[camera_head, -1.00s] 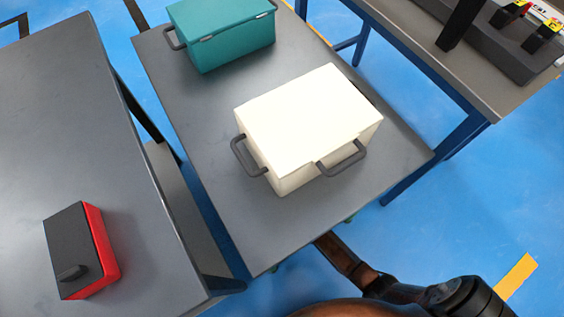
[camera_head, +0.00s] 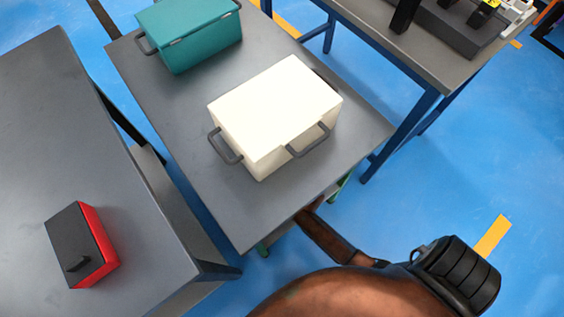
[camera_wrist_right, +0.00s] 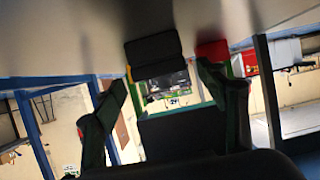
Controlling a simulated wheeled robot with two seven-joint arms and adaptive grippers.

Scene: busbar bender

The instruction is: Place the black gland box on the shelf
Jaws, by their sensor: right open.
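A black box with red sides and a dark handle (camera_head: 75,245) sits on the left table. In the right wrist view, a dark block (camera_wrist_right: 152,48) lies beyond the fingertips against a grey surface; I cannot tell whether it is the gland box. My right gripper (camera_wrist_right: 160,82) is open in that view, its fingers spread with a gap to the dark block. It is not identifiable in the head view, where part of my arm fills the bottom. My left gripper is not in view.
A white box with dark handles (camera_head: 275,105) and a teal box (camera_head: 188,32) stand on the middle table (camera_head: 225,205). The left table (camera_head: 55,115) is mostly bare. Another table (camera_head: 440,62) with equipment stands at the back right. Blue floor is open at right.

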